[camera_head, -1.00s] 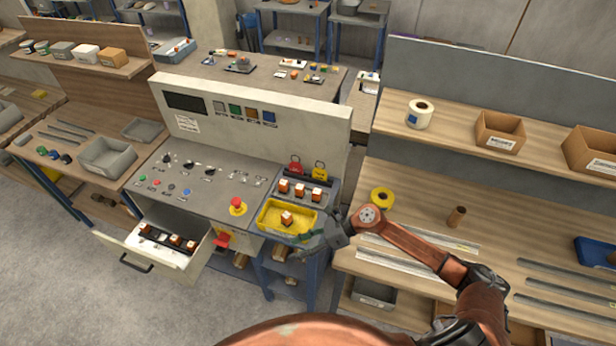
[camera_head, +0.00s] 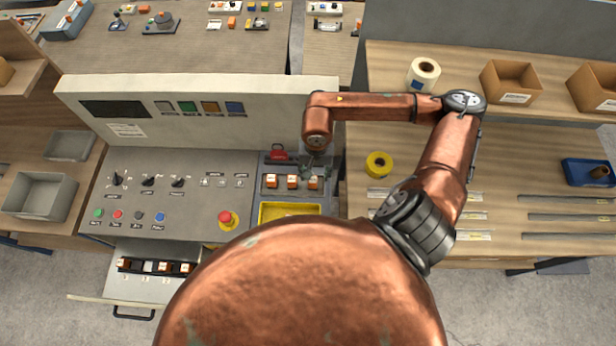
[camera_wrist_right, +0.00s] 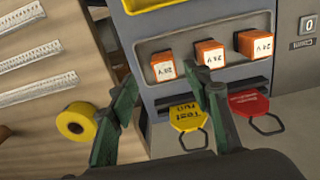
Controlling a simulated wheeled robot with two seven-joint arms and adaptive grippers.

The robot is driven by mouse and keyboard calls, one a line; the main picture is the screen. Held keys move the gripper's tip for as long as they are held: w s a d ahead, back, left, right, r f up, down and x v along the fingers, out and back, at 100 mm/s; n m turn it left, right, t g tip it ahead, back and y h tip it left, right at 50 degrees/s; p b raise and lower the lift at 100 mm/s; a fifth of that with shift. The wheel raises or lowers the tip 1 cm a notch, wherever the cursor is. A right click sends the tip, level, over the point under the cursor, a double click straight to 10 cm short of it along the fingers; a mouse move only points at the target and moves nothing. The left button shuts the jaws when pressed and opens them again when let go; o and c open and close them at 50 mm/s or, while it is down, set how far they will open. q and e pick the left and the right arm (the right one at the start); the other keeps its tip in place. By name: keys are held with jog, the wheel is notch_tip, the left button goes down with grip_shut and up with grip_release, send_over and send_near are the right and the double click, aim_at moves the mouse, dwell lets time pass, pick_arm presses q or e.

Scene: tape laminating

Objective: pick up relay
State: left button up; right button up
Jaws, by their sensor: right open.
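Three orange relays with white "24 V" faces stand in a row on the grey panel: left (camera_head: 270,181), middle (camera_head: 291,181) and right (camera_head: 313,183). In the right wrist view they show as left (camera_wrist_right: 167,66), middle (camera_wrist_right: 210,55) and right (camera_wrist_right: 255,43). My right gripper (camera_wrist_right: 162,82) is open and empty, its green fingers pointing at the row near the left and middle relays. In the head view it (camera_head: 311,166) is small and partly hidden by its own arm, above the row's right end. My left gripper is not in view.
A yellow bin (camera_head: 290,209) lies just in front of the row, partly hidden by my body. More relays sit in the open drawer (camera_head: 120,300). A yellow tag (camera_wrist_right: 187,117) and a red tag (camera_wrist_right: 249,103) hang by the row. A yellow tape roll (camera_head: 379,164) lies right.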

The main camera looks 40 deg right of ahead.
aim_at(313, 180)
jog(key=shift+s+f, duration=0.45)
jog(key=shift+f, duration=0.05)
jog(key=w+f, duration=0.2)
jog(key=f, duration=0.1)
jog(key=shift+w+a+f+b, duration=0.1)
jog(key=shift+a+f+b, duration=0.1)
jog(key=shift+b, duration=0.15)
jog(key=shift+s+d+f, duration=0.15)
jog(key=shift+s+f, duration=0.25)
jog(key=shift+f, duration=0.15)
jog(key=shift+w+f, duration=0.1)
jog(key=shift+w, duration=0.2)
jog(key=shift+c, duration=1.4)
jog(key=shift+s, duration=0.25)
jog(key=c, duration=0.5)
jog(key=shift+w, duration=0.1)
jog(key=c, duration=0.3)
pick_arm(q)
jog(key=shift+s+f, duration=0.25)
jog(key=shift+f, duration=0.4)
pick_arm(e)
grip_shut()
